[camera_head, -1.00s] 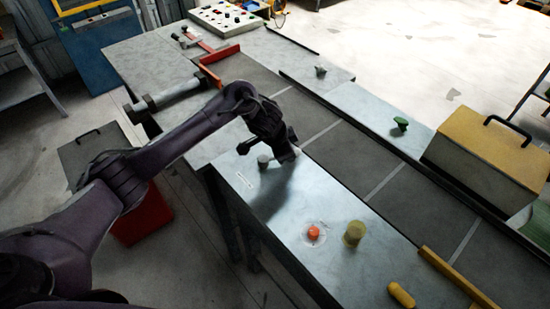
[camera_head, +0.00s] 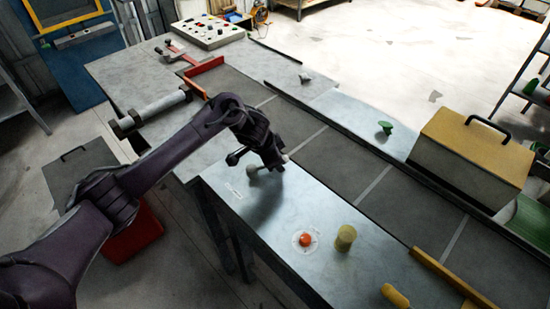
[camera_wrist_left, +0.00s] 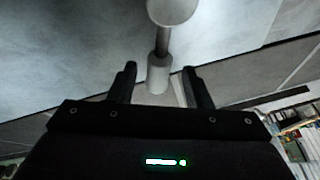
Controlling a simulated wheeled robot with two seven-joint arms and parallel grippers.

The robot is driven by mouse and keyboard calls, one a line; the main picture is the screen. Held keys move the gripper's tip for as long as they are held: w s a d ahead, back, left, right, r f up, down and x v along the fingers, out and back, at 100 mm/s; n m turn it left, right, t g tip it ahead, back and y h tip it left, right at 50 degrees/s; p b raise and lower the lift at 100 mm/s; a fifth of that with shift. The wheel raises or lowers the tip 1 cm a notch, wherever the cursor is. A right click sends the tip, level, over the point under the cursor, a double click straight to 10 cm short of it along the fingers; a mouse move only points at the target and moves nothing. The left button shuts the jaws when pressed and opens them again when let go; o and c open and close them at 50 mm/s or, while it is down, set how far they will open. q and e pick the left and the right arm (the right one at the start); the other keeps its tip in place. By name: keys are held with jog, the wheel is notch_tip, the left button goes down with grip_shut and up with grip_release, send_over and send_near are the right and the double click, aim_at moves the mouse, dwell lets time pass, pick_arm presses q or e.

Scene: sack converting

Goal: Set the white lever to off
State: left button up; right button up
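The white lever has a rounded grey base (camera_head: 252,170) on the near metal panel, just past the panel's left end. Its pale tip (camera_head: 285,158) shows beside my left gripper (camera_head: 275,163). In the left wrist view the lever runs from a round pale part at the top edge down a thin rod to a white cylindrical end (camera_wrist_left: 158,76). That end is between my left gripper's two dark fingers (camera_wrist_left: 158,86), with a gap on each side. The gripper is open. My right gripper is not in view.
An orange-red button (camera_head: 305,239), a yellow-green cylinder (camera_head: 345,238) and a yellow handle (camera_head: 395,296) are along the same panel. A dark conveyor belt (camera_head: 345,165) runs behind it. A yellow-topped box (camera_head: 475,148) and green knob (camera_head: 384,128) are on the far side.

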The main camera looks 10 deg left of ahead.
pick_arm(q)
jog(key=v, duration=0.8)
jog(key=shift+b, duration=0.35)
